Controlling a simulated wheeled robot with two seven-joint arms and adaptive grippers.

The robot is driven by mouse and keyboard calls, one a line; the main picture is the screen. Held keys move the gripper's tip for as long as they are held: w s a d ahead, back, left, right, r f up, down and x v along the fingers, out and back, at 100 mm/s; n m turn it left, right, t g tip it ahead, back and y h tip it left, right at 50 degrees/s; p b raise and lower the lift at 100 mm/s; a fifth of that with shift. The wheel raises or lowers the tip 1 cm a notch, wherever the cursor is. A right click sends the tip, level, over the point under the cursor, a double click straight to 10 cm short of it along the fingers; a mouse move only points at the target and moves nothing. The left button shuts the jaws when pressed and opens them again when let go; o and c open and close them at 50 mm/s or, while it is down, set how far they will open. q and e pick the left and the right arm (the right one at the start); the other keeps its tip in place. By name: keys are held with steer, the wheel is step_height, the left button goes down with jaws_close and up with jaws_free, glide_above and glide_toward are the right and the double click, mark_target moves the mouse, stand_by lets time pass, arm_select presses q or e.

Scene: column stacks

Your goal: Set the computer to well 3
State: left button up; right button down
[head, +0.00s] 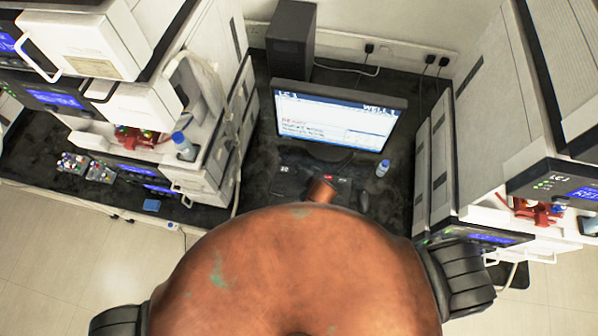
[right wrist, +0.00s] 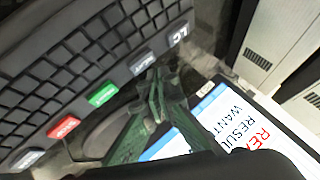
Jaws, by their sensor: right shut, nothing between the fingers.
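The computer's monitor (head: 335,115) stands on the dark bench, lit, with "LC 1" at its top left and what looks like "WELL 1" at its top right. Its screen also shows at the lower right of the right wrist view (right wrist: 265,135). The keyboard (head: 297,178) lies in front of it, partly hidden by my orange body and arm. In the right wrist view the keyboard (right wrist: 75,75) has a row of coloured keys: red, green, grey and an "LC" key. My right gripper (right wrist: 157,85) has green fingers, shut and empty, over the coloured-key side. Contact is unclear. My left gripper is not in view.
A dark mouse (head: 363,202) lies right of the keyboard. A black computer tower (head: 290,40) stands behind. Tall instrument stacks (head: 95,45) (head: 560,85) bound the bench on both sides.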

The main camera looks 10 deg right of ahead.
steer(key=shift+f, duration=0.1)
stand_by(0.6)
steer(key=shift+f, duration=0.3)
steer(key=shift+f+b, duration=0.35)
steer(key=shift+f, duration=0.1)
stand_by(0.5)
steer(key=shift+r, duration=0.1)
steer(key=shift+r+p, duration=0.75)
steer(key=shift+p, duration=0.2)
steer(key=shift+r, duration=0.1)
step_height(320, 180, up, 5)
steer(key=p, duration=0.5)
steer(key=shift+s, duration=0.1)
stand_by(2.9)
